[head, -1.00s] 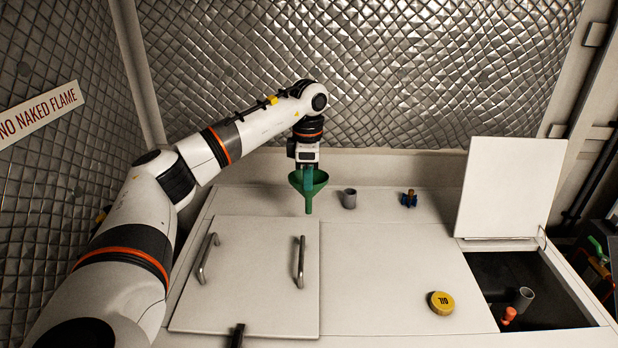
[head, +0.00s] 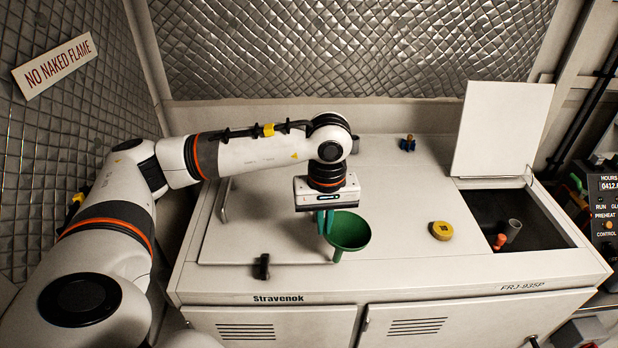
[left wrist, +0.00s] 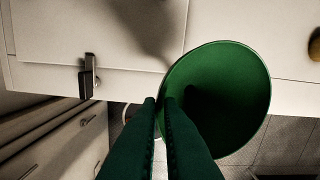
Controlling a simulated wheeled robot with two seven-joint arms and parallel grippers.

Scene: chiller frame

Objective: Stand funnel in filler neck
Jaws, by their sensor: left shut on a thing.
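The green funnel (head: 348,231) is held by its rim in my left gripper (head: 326,221), wide mouth up, above the front part of the white top. In the left wrist view the funnel (left wrist: 222,95) fills the middle right, with the shut fingers (left wrist: 165,125) at its left rim. A grey pipe neck (head: 512,229) stands in the dark open bay at the right, with an orange-capped part (head: 499,241) beside it. The funnel is well to the left of this neck. My right gripper is out of view.
A yellow oil cap (head: 441,231) lies on the top between funnel and bay. A raised white lid (head: 502,128) stands behind the bay. A black latch (head: 262,267) sits at the front edge. A control panel (head: 606,212) is at far right.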

